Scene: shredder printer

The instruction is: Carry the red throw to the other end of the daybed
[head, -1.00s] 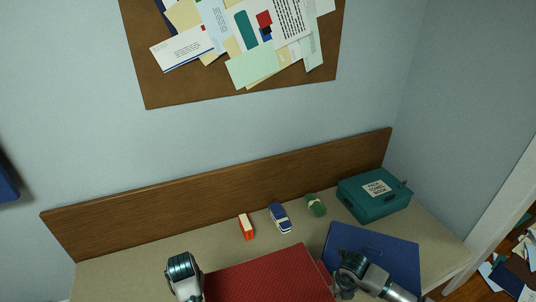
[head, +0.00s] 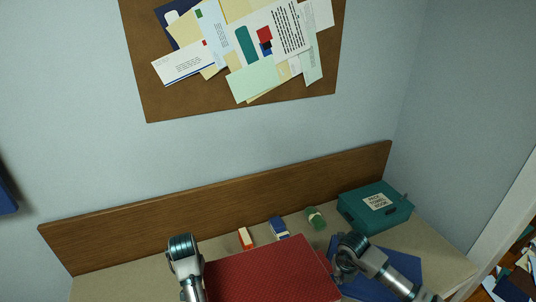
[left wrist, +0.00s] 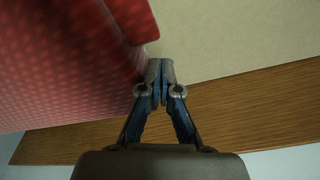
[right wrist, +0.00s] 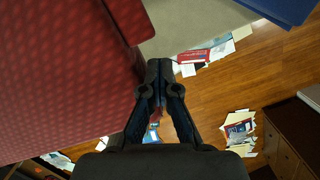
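The red throw (head: 270,274), dark red with a fine pattern and a boxy folded shape, lies between my two grippers in the head view. Its far edge overlaps the view of the small things behind it. The daybed (head: 110,286) has a beige top and a wooden back. My left gripper (left wrist: 160,72) has its fingers together beside the throw's edge; its tips are hidden in the head view. My right gripper (head: 344,268) is at the throw's right side; the right wrist view (right wrist: 159,72) shows its fingers together against the edge. I see no cloth between either pair of fingers.
Behind the throw are an orange-and-white item (head: 245,237), a blue-and-white one (head: 279,227) and a green one (head: 314,217). A teal box (head: 375,212) stands at the back right. A blue flat thing (head: 405,268) lies beneath my right arm. Papers litter the floor (right wrist: 230,85).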

